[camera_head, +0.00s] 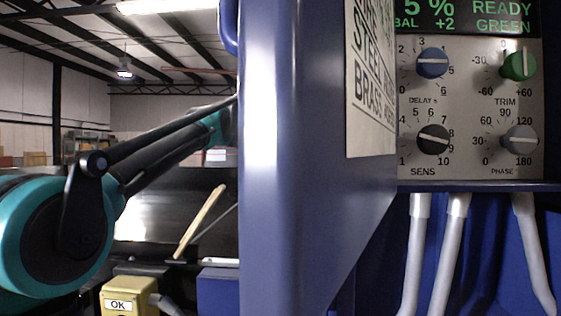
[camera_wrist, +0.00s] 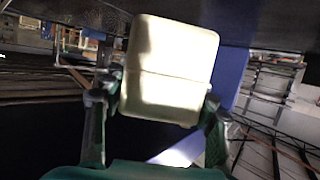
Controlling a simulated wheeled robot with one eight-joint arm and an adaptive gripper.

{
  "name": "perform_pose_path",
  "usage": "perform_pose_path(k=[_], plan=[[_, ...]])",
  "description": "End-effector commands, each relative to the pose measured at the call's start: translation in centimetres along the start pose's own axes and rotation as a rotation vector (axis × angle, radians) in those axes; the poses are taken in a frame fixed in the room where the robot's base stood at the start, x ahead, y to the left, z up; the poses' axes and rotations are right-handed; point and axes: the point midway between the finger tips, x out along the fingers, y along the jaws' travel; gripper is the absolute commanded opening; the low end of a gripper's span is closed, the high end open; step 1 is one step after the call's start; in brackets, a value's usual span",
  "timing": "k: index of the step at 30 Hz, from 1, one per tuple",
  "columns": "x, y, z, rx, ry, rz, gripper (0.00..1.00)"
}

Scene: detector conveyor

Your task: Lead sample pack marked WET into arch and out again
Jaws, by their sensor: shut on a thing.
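In the wrist view my gripper (camera_wrist: 160,100) is shut on a cream, round-edged pack (camera_wrist: 168,68), with one finger at each side of it. No WET mark shows on the face toward the camera. A blue upright (camera_wrist: 235,72) stands behind the pack on the right, and a dark surface spans the top of the view. In the head view a large blue upright panel (camera_head: 285,160) fills the middle. My arm reaches behind it, so my gripper and the pack are hidden there. I cannot tell whether the pack is inside the arch.
Right in the head view is a control panel (camera_head: 470,110) with knobs and a display reading READY GREEN; pale conduits (camera_head: 450,255) hang below. A printed placard (camera_head: 370,90) is on the blue panel. A yellow OK box (camera_head: 130,297) stands low left, near a pale slanted bar (camera_head: 200,222).

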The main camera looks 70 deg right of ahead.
Motion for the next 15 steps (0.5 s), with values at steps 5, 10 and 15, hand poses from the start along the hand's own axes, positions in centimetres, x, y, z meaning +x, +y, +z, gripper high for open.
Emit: perform_pose_path(k=[5, 10, 15], plan=[[1.5, 1.6, -0.6, 0.001, 0.001, 0.002, 0.04], [2.9, 3.1, -1.1, 0.001, 0.001, 0.002, 0.04], [4.3, 4.6, -1.6, 0.001, 0.001, 0.002, 0.04]])
